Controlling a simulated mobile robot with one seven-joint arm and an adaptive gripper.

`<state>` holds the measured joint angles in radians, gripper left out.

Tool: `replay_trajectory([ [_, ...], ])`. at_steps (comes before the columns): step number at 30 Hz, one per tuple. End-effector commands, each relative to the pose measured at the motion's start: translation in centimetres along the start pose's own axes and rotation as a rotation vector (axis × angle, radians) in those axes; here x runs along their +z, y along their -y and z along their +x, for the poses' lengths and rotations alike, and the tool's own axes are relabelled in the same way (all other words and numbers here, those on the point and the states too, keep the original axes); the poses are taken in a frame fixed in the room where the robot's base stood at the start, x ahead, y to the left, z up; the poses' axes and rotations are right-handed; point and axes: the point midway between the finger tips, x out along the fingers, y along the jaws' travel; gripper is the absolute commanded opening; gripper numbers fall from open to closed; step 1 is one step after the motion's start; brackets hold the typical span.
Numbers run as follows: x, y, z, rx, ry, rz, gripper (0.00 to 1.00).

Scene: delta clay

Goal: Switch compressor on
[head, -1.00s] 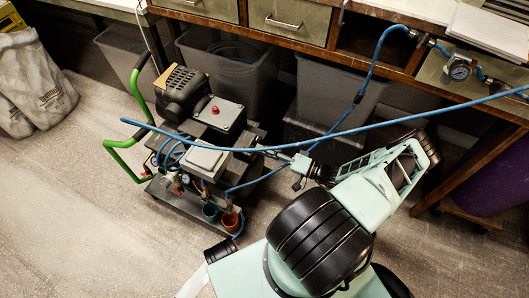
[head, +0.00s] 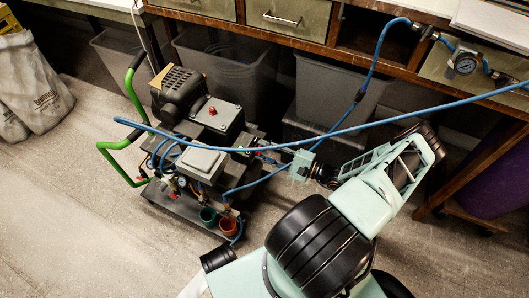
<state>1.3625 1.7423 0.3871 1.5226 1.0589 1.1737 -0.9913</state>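The compressor (head: 178,93) stands on a low dark cart with green handles, left of centre in the head view. A grey box with a red knob (head: 211,111) on its lid sits beside the black motor. A second, paler grey box (head: 200,160) is in front of it. My pale green arm reaches in from the lower right. My gripper (head: 254,150) is at the compressor's right side, close to a small black part between the two boxes. Its fingers are small and partly hidden by the blue hose, so I cannot tell whether they touch anything.
A blue hose (head: 400,117) crosses the view above my gripper. Grey bins (head: 325,88) stand under the wooden workbench (head: 345,62) behind. A pressure gauge (head: 465,64) is on the bench front at right. The floor at lower left is clear.

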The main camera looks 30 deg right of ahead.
Motion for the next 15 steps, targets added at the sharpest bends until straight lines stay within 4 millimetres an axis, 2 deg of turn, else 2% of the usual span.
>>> replay_trajectory([
  [6, -0.20, -0.13, -0.07, 0.000, 0.000, 0.120, 0.09],
  [15, -0.29, -0.11, -0.07, 0.000, -0.002, 0.197, 0.09],
])
